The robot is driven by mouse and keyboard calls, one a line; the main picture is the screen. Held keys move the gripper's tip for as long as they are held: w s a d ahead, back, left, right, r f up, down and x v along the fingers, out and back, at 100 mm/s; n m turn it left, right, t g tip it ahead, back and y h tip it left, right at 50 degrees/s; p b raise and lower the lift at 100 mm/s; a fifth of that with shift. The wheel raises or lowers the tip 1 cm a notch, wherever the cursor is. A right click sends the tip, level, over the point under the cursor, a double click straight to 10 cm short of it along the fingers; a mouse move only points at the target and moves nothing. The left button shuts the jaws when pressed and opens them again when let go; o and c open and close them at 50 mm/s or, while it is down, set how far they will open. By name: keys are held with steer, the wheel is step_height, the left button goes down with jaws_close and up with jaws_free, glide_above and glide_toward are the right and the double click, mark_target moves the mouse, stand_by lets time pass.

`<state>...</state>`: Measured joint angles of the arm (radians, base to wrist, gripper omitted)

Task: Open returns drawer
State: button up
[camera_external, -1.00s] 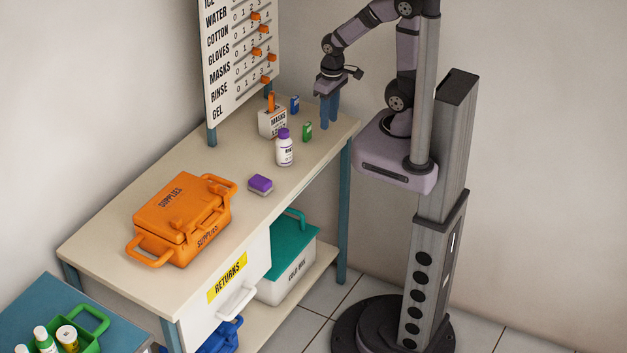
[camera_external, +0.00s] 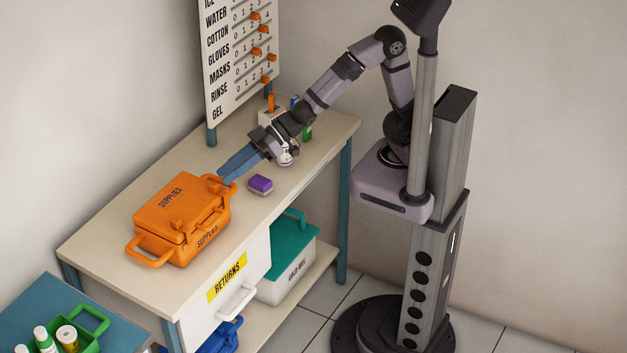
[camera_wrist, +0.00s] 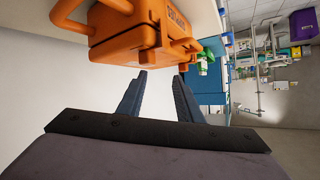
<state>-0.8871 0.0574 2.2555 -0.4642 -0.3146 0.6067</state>
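The returns drawer (camera_external: 207,317) is a white front under the bench top with a yellow RETURNS label (camera_external: 227,278) and a white handle (camera_external: 238,301). It looks closed. My gripper (camera_external: 224,177) is above the bench top, its blue fingers pointing left, close to the right end of the orange supplies case. In the wrist view the two fingers (camera_wrist: 160,97) are apart with nothing between them, below the orange case in the picture. I cannot tell from the external view whether they touch the case. The drawer handle is not seen in the wrist view.
The orange supplies case (camera_external: 170,208) stands on the bench top (camera_external: 100,245), also in the wrist view (camera_wrist: 130,35). A purple block (camera_external: 260,183) is near my gripper. A teal-lidded cold box (camera_external: 290,245) stands on the lower shelf. A blue cart (camera_external: 35,310) is at the lower left.

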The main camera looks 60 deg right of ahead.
steer(key=s+a+f+n+g+y+b, duration=0.25)
steer(key=s+a+f, duration=0.2)
steer(key=s, duration=0.25)
steer(key=n+g+y+b, duration=0.1)
steer(key=n+y+b, duration=0.1)
steer(key=n+b, duration=1.15)
glide_above(247, 300)
steer(key=s+d+b, duration=0.3)
steer(key=s, duration=0.1)
step_height(247, 300, down, 20)
steer(key=m, duration=0.3)
steer(key=f+n+b, duration=0.1)
steer(key=f+b, duration=0.1)
steer(key=f, duration=0.1)
steer(key=w+d+f+n+t+b, duration=0.1)
steer(key=f+b, duration=0.2)
steer(key=f, duration=0.1)
steer(key=w+d+f+n+t+b, duration=0.1)
steer(key=f+b, duration=0.1)
steer(key=f, duration=0.1)
steer(key=shift+w+f+n+h+b, duration=0.2)
steer(key=shift+f+n+h+b, duration=0.05)
steer(key=shift+n+h+b, duration=0.1)
steer(key=shift+r, duration=0.1)
steer(key=shift+a, duration=0.1)
steer(key=shift+b+x, duration=0.55)
steer(key=shift+x, duration=3.1)
jaws_close()
